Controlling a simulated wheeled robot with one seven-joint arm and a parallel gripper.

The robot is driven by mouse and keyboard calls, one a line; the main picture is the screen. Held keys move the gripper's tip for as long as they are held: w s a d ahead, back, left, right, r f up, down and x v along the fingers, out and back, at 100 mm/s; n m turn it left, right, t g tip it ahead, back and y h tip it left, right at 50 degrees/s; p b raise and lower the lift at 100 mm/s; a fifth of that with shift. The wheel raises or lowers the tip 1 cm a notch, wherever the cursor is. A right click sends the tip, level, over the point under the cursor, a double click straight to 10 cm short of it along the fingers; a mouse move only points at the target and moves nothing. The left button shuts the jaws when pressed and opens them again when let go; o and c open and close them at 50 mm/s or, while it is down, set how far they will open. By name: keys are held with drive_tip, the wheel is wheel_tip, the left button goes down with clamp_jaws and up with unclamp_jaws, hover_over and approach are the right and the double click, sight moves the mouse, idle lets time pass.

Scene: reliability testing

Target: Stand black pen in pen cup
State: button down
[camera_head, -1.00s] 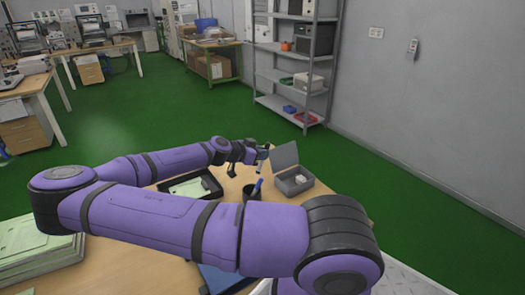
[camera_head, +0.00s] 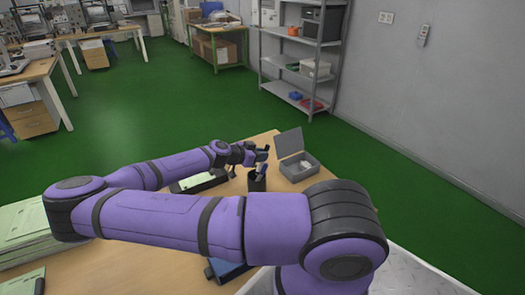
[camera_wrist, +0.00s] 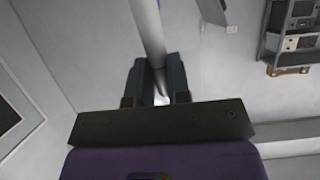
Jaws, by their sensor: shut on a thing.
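The dark pen cup (camera_head: 257,184) stands upright on the wooden table in the head view, with a blue item showing at its rim. My gripper (camera_head: 261,156) is just above the cup, close to its mouth. In the wrist view my gripper (camera_wrist: 157,84) is shut on a slim pen-like rod (camera_wrist: 149,32), the black pen, which looks grey in this light and narrows to a dark end between the fingers. In the head view the pen is too small and covered to tell whether its end is inside the cup.
A grey box with its lid up (camera_head: 297,166) stands right of the cup. A black tray with green sheets (camera_head: 200,183) lies to the left, partly behind my arm. Green papers (camera_head: 25,225) are stacked at far left. A blue item (camera_head: 228,268) lies at the front.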

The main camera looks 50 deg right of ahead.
sight(258, 168)
drive_tip(key=shift+w+a+f, duration=0.1)
drive_tip(key=shift+a+f, duration=0.25)
drive_tip(key=shift+f, duration=0.45)
drive_tip(key=shift+a+f, duration=0.3)
drive_tip(key=shift+f, duration=0.5)
drive_tip(key=c, duration=1)
unclamp_jaws()
drive_tip(key=v, duration=1)
drive_tip(key=shift+w+a, duration=0.2)
drive_tip(key=shift+a, duration=0.15)
drive_tip(key=shift+r, duration=0.1)
